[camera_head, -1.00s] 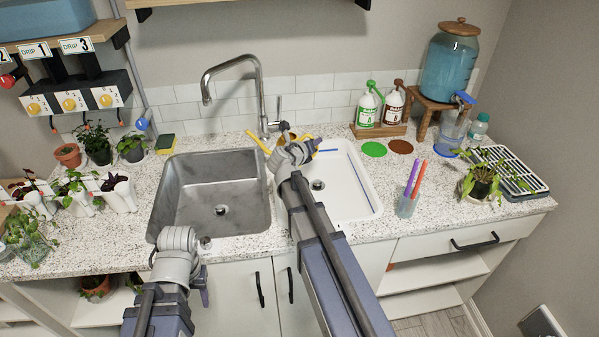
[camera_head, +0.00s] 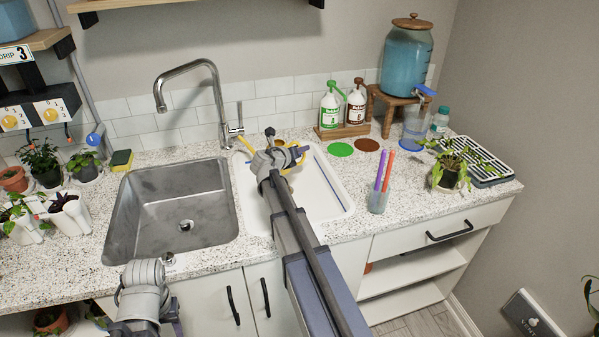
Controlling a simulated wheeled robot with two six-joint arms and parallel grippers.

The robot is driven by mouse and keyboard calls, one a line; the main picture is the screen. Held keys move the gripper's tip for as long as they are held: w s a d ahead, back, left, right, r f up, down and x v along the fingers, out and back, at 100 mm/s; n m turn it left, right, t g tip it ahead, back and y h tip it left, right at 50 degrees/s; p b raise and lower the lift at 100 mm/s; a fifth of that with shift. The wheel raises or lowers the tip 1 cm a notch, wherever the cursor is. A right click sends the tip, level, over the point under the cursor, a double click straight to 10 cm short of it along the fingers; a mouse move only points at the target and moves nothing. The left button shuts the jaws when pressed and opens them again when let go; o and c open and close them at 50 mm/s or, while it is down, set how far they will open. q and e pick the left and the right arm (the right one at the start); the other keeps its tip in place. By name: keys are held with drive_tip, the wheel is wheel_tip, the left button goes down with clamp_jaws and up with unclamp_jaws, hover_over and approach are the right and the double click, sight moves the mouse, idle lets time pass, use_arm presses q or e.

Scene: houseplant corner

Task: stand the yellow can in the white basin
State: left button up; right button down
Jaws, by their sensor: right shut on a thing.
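The yellow can (camera_head: 287,168) is held by my right gripper (camera_head: 284,157) over the back part of the white basin (camera_head: 335,204). Its thin yellow spout (camera_head: 246,144) points to the left. The gripper is shut on the can, and my wrist and arm hide much of it. I cannot tell whether the can touches the basin floor. My left arm shows at the bottom left, in front of the counter; its fingers are not clear.
A steel sink (camera_head: 178,212) lies left of the basin, with a tall faucet (camera_head: 222,105) behind. A cup with pens (camera_head: 379,200) stands right of the basin. Green and brown bottles (camera_head: 342,108) stand in a wooden tray behind. A green disc (camera_head: 340,149) lies on the counter.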

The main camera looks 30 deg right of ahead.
sight(300, 162)
use_arm(q)
drive_tip(key=shift+f+b, duration=2)
drive_tip(key=shift+f, duration=0.55)
use_arm(e)
drive_tip(key=shift+f, duration=2.6)
use_arm(q)
drive_tip(key=shift+f, duration=0.1)
use_arm(e)
drive_tip(key=shift+f, duration=0.2)
drive_tip(key=c, duration=0.9)
unclamp_jaws()
drive_tip(key=shift+r, duration=0.1)
drive_tip(key=shift+r, duration=0.2)
use_arm(q)
drive_tip(key=shift+r+p, duration=2)
drive_tip(key=shift+r, duration=0.1)
use_arm(e)
drive_tip(key=shift+v, duration=6.05)
drive_tip(key=shift+f, duration=0.15)
